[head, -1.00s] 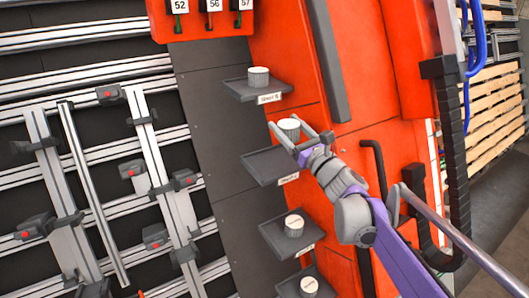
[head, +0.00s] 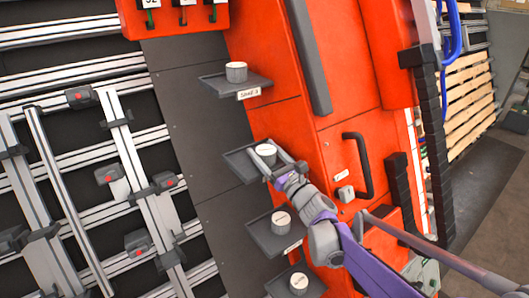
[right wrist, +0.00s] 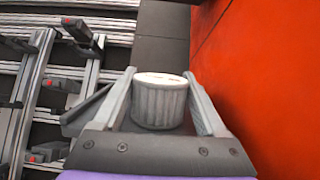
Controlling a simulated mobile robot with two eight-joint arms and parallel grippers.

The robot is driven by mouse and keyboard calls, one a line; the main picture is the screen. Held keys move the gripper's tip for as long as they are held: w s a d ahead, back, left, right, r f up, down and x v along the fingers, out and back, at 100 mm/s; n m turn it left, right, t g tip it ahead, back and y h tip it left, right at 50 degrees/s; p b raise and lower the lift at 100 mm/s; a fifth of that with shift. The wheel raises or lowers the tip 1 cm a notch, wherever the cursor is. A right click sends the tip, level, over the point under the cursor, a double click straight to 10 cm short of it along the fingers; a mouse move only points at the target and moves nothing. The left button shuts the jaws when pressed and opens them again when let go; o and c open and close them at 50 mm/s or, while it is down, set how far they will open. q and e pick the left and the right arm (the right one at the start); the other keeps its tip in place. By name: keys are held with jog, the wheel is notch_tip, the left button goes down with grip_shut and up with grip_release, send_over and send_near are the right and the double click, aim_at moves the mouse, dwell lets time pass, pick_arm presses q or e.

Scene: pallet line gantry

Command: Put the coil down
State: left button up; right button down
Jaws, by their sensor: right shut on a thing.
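The coil, a small pale ribbed cylinder (head: 266,151), is between the fingers of my right gripper (head: 267,157), which is shut on it. It stands upright over the right part of the second grey shelf from the top (head: 238,160); I cannot tell whether it touches the shelf. In the right wrist view the coil (right wrist: 159,105) sits between both fingers, and part of the shelf (right wrist: 86,112) shows to its left. My left gripper is not in view.
Similar cylinders stand on the upper shelf (head: 212,82), the lower shelf (head: 262,243) and the bottom shelf (head: 275,287). An orange panel (head: 285,125) rises close at the right, with a dark handle (head: 362,165). Rails and clamps fill the left.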

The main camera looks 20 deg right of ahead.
jog(key=shift+c, duration=1.5)
grip_release()
jog(key=shift+f, duration=0.1)
jog(key=o, duration=0.3)
